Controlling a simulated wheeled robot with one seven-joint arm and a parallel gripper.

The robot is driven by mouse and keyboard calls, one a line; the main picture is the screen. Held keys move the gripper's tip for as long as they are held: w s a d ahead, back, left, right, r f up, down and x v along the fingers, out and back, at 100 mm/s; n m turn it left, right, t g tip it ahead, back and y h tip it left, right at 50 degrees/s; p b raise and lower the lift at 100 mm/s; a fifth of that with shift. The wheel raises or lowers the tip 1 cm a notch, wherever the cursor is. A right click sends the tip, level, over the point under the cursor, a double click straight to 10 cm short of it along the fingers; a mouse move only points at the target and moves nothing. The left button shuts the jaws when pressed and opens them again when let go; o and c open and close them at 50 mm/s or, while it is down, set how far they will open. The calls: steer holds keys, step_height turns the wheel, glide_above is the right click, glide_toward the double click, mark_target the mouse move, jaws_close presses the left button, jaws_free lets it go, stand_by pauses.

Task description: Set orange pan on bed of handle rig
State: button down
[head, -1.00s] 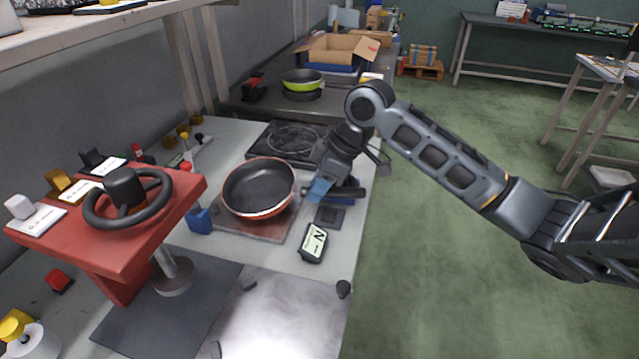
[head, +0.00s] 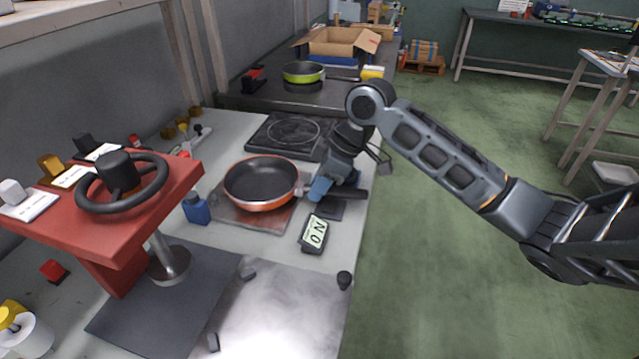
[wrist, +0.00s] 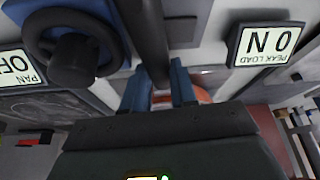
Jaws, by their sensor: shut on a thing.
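The orange pan (head: 260,172), dark inside, is level over the brown plate (head: 238,217), which looks like the bed of the handle rig. I cannot tell whether its base touches the plate. My gripper (head: 314,189) is shut on the pan's dark handle (head: 354,194), close to the pan body. The wrist view shows the handle (wrist: 148,35) running between the blue fingers, with a bit of orange pan beyond. The rig's display (head: 315,232) reads 0 N; it also shows in the wrist view (wrist: 266,45), labelled peak load.
A red stand with a dark handwheel (head: 122,185) is at the left. A blue block (head: 196,209) sits left of the plate. A dark hob (head: 288,135) lies behind the pan. A green pan (head: 303,72) and cardboard box (head: 342,42) are farther back.

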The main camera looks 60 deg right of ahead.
steer(key=shift+f+b, duration=0.4)
steer(key=shift+f, duration=0.25)
steer(key=c, duration=0.8)
jaws_free()
steer(key=shift+a, duration=0.1)
steer(key=shift+r, duration=0.1)
steer(key=v, duration=0.8)
steer(key=shift+r, duration=0.1)
